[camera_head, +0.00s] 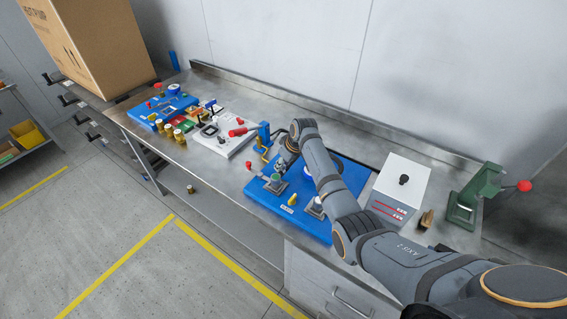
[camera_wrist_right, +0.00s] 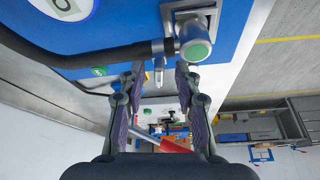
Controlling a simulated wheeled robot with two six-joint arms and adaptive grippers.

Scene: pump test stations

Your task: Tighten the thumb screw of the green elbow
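The green elbow (camera_wrist_right: 196,46) shows in the right wrist view as a silver fitting with a green round face, at the end of a black hose (camera_wrist_right: 95,56). A small metal pin, which looks like the thumb screw (camera_wrist_right: 159,66), points down from the fitting's left side. My right gripper (camera_wrist_right: 159,76) is open, with one finger on each side of the pin and visible gaps to it. In the head view, a green part (camera_head: 276,177) sits on the blue board (camera_head: 262,194), just below my right gripper (camera_head: 284,164). My left gripper is not in view.
A white box (camera_head: 402,185) and a green press with a red knob (camera_head: 475,195) stand right of the board. A white board (camera_head: 222,138) and another blue board (camera_head: 163,108) lie to the left. A cardboard box (camera_head: 88,45) stands at the far left.

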